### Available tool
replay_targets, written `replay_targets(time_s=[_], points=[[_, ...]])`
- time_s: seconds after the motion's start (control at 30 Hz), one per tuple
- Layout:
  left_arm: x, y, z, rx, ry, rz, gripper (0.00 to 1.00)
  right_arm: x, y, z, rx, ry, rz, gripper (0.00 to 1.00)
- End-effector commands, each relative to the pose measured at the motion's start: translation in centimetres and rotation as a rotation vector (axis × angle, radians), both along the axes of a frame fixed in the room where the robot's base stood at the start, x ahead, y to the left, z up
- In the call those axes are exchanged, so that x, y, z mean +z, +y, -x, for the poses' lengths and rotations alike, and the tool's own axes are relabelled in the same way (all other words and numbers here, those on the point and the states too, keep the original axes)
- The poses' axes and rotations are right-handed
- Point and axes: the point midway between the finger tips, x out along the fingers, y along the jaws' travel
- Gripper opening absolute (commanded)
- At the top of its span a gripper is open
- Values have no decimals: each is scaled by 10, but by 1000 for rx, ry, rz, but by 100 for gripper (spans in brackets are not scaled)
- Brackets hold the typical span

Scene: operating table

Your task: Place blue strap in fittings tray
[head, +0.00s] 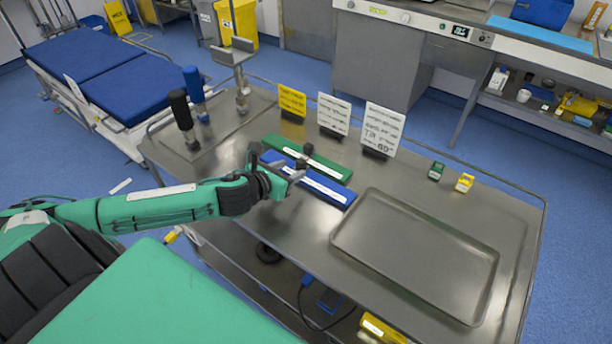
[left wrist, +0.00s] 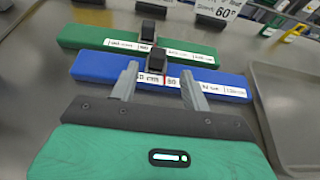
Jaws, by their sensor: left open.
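The blue strap (head: 330,190) lies on the metal table, a long flat bar with a white label and a black block on top. It also shows in the left wrist view (left wrist: 228,92). My left gripper (head: 294,172) is open at the strap's middle. In the left wrist view its fingertips (left wrist: 160,72) reach over the strap's near edge, one to each side of the black block, with gaps visible. In the head view the gripper hides part of the strap. The grey fittings tray (head: 415,250) lies empty to the right. My right gripper is not in view.
A green strap (head: 325,165) lies just behind the blue one. Behind it stand a yellow sign (head: 292,100) and two white signs (head: 333,115). Two handled tools (head: 182,115) stand at the left.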

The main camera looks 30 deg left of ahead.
Motion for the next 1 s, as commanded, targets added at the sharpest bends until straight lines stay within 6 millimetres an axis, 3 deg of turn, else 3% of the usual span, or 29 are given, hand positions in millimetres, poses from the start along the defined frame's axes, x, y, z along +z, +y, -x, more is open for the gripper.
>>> replay_targets(time_s=[0.27, 0.53, 0.87, 1.0], points=[[-4, 1, -17, 2, 0, 1, 47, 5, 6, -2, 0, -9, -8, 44], [-17, 0, -48, 0, 0, 1, 47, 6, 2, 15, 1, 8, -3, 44], [-21, 0, -52, -2, 1, 0, 47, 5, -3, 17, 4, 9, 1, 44], [-21, 0, -52, -2, 1, 0, 20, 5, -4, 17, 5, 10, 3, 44]])
